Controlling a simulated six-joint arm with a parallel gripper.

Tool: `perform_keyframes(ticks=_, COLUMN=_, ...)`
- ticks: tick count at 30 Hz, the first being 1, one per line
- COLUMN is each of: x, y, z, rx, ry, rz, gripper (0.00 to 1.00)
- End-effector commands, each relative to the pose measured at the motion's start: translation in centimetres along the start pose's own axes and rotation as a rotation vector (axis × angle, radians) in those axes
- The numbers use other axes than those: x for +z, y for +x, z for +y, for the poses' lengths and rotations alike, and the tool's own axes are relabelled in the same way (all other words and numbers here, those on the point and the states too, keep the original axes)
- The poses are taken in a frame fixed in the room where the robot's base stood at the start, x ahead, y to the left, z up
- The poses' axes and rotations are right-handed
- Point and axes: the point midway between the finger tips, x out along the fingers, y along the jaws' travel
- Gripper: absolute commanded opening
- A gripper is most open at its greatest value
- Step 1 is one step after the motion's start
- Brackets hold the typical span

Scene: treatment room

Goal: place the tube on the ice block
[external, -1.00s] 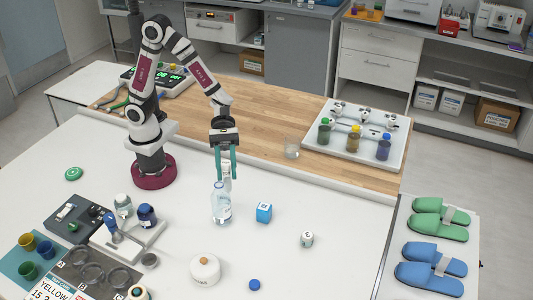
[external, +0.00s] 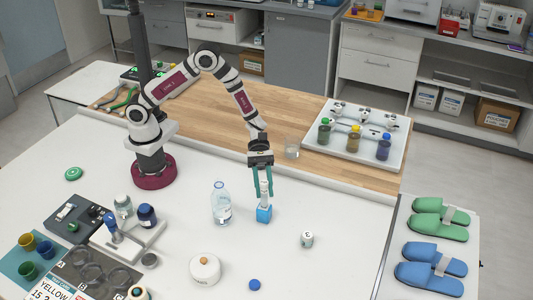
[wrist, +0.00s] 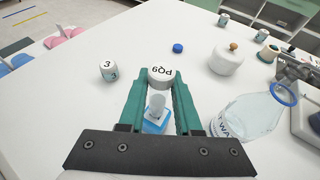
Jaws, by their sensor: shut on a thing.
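My gripper (external: 263,190) is shut on a pale tube (external: 264,187) and holds it upright. The blue ice block (external: 264,214) stands on the white table directly under the tube. In the wrist view the ice block (wrist: 154,126) is partly hidden by the tube and my gripper. I cannot tell whether the tube's lower end touches the block.
A clear bottle (external: 221,204) stands close to the left of the block. A small white jar (external: 307,240) marked "3", a blue cap (external: 254,285) and a lidded white pot (external: 204,270) stand nearer the front.

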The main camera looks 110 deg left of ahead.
Motion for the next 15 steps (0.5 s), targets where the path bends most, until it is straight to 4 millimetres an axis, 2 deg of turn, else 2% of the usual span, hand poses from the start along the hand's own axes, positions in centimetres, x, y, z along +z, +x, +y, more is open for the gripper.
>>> perform_keyframes(ticks=6, x=-0.3, y=0.13, z=-0.04, rx=-0.001, ry=-0.002, rz=0.0, gripper=0.0)
perform_keyframes(ticks=7, x=-0.26, y=0.12, z=-0.03, rx=-0.001, ry=-0.001, rz=0.0, gripper=0.38)
perform_keyframes(ticks=11, x=-0.24, y=0.11, z=-0.04, rx=-0.001, ry=-0.001, rz=0.0, gripper=0.61)
perform_keyframes(ticks=15, x=-0.23, y=0.11, z=-0.04, rx=-0.001, ry=-0.001, rz=0.0, gripper=0.62)
